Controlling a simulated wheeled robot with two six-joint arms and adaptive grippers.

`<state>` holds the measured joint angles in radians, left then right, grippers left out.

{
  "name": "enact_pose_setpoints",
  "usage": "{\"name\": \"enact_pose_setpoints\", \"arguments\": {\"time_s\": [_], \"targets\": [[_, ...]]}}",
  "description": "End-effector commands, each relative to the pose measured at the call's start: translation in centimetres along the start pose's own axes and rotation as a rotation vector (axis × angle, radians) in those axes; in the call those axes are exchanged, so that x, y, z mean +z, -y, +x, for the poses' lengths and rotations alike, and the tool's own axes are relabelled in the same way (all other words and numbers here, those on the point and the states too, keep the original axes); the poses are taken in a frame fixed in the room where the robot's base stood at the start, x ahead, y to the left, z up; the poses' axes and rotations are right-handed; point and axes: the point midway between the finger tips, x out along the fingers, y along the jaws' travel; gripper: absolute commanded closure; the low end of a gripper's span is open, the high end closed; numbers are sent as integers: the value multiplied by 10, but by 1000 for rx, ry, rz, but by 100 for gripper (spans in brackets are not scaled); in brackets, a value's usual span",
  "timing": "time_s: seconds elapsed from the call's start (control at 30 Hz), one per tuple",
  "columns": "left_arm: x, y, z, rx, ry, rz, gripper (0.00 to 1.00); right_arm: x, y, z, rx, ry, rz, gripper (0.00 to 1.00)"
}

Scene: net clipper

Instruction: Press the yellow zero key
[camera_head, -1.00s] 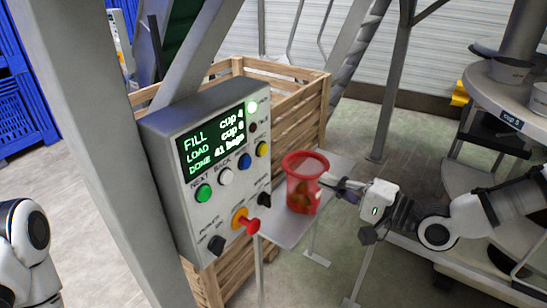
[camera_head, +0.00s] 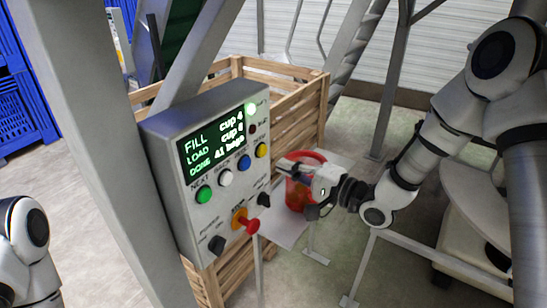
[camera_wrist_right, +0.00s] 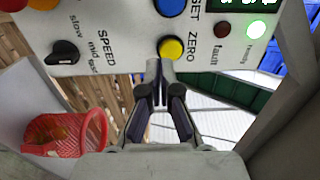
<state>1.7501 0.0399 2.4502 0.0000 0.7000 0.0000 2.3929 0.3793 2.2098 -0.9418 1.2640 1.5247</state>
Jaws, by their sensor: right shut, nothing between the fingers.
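The yellow zero key (camera_head: 262,150) is a round button on the right side of the grey control box. In the right wrist view the yellow key (camera_wrist_right: 171,48) sits beside the label ZERO. My right gripper (camera_head: 284,166) is shut and empty, in front of the box and a little below and right of the key. In the wrist view its fingertips (camera_wrist_right: 160,67) lie just short of the key, and a small gap shows. My left gripper is out of view; only part of my left arm shows at the left edge.
The box also has a blue button (camera_head: 244,162), a white one (camera_head: 226,177), a green one (camera_head: 203,194), black knobs and a red-yellow switch (camera_head: 244,221). A red mesh basket (camera_head: 298,196) stands behind my gripper. A wooden crate (camera_head: 300,116) is behind the box.

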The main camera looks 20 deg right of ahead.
Motion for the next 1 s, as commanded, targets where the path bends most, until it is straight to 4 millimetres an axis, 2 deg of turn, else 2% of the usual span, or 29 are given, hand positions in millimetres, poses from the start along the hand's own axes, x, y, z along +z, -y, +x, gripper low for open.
{"name": "enact_pose_setpoints", "arguments": {"time_s": [0.03, 0.1, 0.23, 0.6, 0.8, 1.0], "targets": [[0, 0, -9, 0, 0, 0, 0, 1, 3, 11, 5, 3, -4, 100], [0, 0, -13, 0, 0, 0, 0, 1, 3, 22, 3, 3, -3, 100], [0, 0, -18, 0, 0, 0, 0, 0, 2, 35, 1, 0, -1, 100], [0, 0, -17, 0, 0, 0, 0, 0, 0, 40, 0, -1, 0, 100], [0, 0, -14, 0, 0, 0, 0, 0, 0, 57, 0, 1, -3, 100], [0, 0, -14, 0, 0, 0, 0, -1, 1, 58, -1, -1, -2, 100]]}}
